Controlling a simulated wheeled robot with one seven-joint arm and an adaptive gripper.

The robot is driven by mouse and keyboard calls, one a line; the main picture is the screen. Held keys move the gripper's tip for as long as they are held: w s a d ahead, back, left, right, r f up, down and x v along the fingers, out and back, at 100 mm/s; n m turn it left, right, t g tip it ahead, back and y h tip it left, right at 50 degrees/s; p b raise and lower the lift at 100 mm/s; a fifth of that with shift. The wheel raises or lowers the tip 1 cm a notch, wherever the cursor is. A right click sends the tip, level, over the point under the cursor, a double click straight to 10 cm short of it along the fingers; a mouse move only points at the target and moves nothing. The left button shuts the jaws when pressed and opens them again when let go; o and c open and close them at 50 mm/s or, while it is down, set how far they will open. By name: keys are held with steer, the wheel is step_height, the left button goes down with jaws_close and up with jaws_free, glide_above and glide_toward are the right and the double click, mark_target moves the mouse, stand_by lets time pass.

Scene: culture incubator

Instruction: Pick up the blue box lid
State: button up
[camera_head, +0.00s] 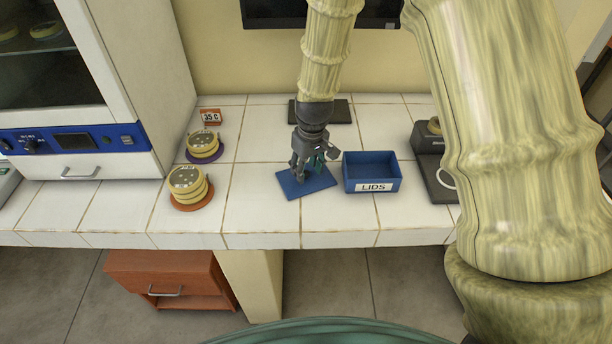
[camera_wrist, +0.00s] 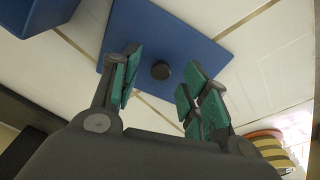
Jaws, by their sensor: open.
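The blue box lid (camera_head: 318,184) lies flat on the white tiled counter, left of the blue box. In the wrist view the lid (camera_wrist: 190,45) shows a round dark knob (camera_wrist: 161,70) at its middle. My gripper (camera_head: 305,175) is over the lid, pointing down. Its green-padded fingers (camera_wrist: 158,88) are apart, with the knob between them in the wrist view and nothing held. I cannot tell whether the fingertips touch the lid. The blue open box (camera_head: 373,187) labelled LIDS stands just right of the lid; a corner of it (camera_wrist: 38,15) shows in the wrist view.
Stacked dishes stand on an orange disc (camera_head: 191,205) and a purple disc (camera_head: 203,158) at left, near a "35 C" sign (camera_head: 210,116). The incubator (camera_head: 80,140) is far left. A dark mat (camera_head: 338,112) lies behind, and a dark device (camera_head: 431,165) stands at right.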

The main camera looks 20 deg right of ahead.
steer(key=shift+w+a+f, duration=0.1)
steer(key=shift+f, duration=0.6)
steer(key=shift+c, duration=0.4)
jaws_close()
